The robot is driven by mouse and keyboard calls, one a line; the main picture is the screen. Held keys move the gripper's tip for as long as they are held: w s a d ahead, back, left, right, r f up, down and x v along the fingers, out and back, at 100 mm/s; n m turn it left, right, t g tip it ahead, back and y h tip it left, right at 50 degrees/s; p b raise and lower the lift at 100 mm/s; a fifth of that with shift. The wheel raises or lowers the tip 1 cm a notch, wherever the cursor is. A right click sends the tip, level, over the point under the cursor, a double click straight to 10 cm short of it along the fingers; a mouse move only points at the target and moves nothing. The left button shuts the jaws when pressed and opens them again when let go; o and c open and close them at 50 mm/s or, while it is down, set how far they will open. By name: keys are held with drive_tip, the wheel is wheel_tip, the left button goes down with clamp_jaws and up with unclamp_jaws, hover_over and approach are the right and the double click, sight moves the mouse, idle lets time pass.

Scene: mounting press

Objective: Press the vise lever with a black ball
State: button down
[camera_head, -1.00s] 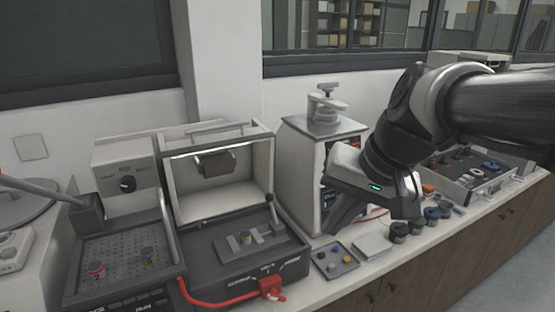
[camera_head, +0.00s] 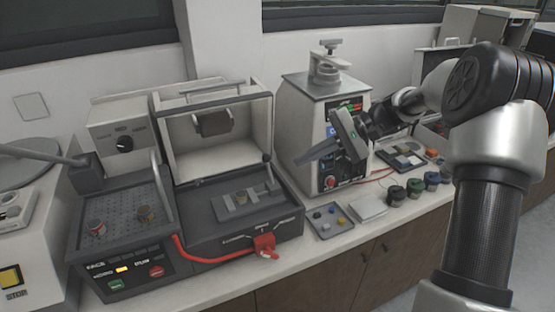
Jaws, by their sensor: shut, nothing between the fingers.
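The vise lever (camera_head: 270,172) stands upright at the right end of the vise, with a black ball (camera_head: 267,157) on top. The grey vise (camera_head: 240,204) sits on the dark bed of the open-lidded machine, and a small round sample (camera_head: 241,196) is in it. My gripper (camera_head: 304,157) is shut and empty. It hangs in front of the mounting press, to the right of the black ball, with its fingers pointing left. In the picture a gap separates the fingertips from the ball.
The mounting press (camera_head: 310,120) stands behind my gripper. The raised hood (camera_head: 262,110) stands behind the vise. A red hose and clamp (camera_head: 264,244) lie at the machine's front. A small tray (camera_head: 331,219), a pale block (camera_head: 368,206) and several dark jars (camera_head: 415,188) occupy the counter to the right.

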sight(269, 169)
drive_tip(key=w+d+f+m+y, duration=0.1)
drive_tip(key=w+d+f+y, duration=0.1)
drive_tip(key=w+f+y, duration=0.1)
drive_tip(key=shift+w+d+f+t, duration=0.15)
drive_tip(key=shift+w+d+t, duration=0.15)
drive_tip(key=shift+w, duration=0.5)
drive_tip(key=shift+a, duration=0.1)
drive_tip(key=p+x, duration=0.1)
drive_tip(key=x, duration=0.9)
